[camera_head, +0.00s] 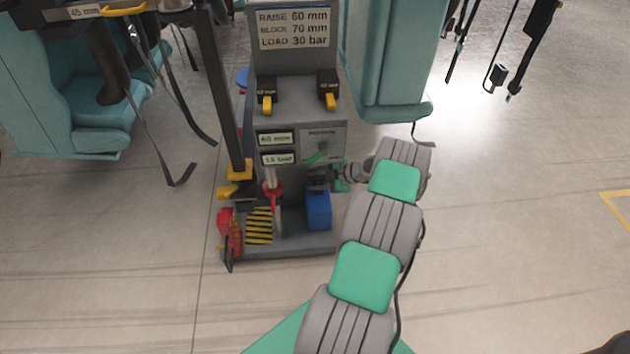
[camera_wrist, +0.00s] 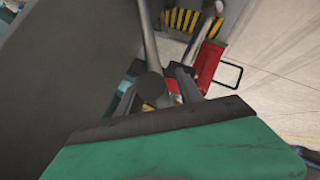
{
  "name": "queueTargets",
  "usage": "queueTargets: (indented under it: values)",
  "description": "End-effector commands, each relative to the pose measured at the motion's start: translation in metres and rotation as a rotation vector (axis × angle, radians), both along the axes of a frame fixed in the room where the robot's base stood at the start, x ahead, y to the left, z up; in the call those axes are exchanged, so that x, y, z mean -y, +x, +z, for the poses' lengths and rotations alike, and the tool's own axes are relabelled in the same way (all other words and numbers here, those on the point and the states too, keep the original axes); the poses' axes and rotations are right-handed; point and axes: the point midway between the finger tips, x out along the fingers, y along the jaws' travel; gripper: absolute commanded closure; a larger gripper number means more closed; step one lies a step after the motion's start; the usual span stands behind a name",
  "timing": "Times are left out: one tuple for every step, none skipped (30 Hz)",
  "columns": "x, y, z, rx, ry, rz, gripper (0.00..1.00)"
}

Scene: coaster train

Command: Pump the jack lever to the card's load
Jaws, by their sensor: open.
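The card (camera_head: 293,27) on the cart reads RAISE 60 mm, BLOCK 70 mm, LOAD 30 bar. Below it, one readout (camera_head: 276,139) shows 60 mm and another (camera_head: 278,158) appears to show 16 bar. My gripper (camera_head: 317,180) is in front of the cart, below the readouts. In the wrist view my gripper (camera_wrist: 157,76) is open, its fingers on either side of a grey rod with a dark round end (camera_wrist: 150,88), which looks like the jack lever. I cannot tell whether they touch it. The red-collared jack (camera_head: 272,188) stands left of my gripper.
A blue box (camera_head: 318,210) sits low on the cart below my gripper. A red unit (camera_head: 230,228) with a black wire handle is at the cart's lower left. A dark post (camera_head: 219,85) rises on the left. Teal train seats (camera_head: 392,65) flank the cart.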

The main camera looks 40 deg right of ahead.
Motion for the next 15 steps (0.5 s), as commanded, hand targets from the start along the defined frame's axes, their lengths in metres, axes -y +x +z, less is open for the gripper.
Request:
queueTargets:
  values:
    - [-0.0001, 0.0005, -0.0003, 0.000, 0.000, 0.000, 0.57]
    - [0.0000, 0.0005, -0.0002, 0.000, -0.001, -0.001, 0.57]
    - [0.0000, 0.0004, -0.0001, -0.001, 0.000, -0.001, 0.57]
    - [0.0000, 0.0003, 0.0000, -0.001, 0.000, -0.001, 0.57]
    - [0.0000, 0.0003, 0.0000, -0.001, 0.000, -0.001, 0.57]
    - [0.0000, 0.0001, 0.0000, -0.001, 0.000, -0.001, 0.58]
    - [0.0000, 0.0001, 0.0000, -0.001, 0.000, -0.001, 0.60]
    - [0.0000, 0.0001, 0.0001, -0.001, 0.000, -0.001, 0.62]
    - [0.0000, 0.0001, 0.0001, 0.000, 0.001, -0.001, 0.66]
    - [0.0000, 0.0001, 0.0001, -0.001, 0.000, -0.001, 0.68]
    - [0.0000, 0.0001, 0.0001, 0.000, 0.001, -0.001, 0.71]
    - [0.0000, -0.0001, 0.0001, 0.000, 0.001, -0.001, 0.74]
    - [0.0000, -0.0001, 0.0001, 0.000, 0.001, -0.001, 0.76]
    - [0.0000, -0.0001, 0.0001, 0.000, 0.001, -0.001, 0.79]
    - [0.0000, -0.0001, 0.0001, -0.001, 0.001, -0.001, 0.82]
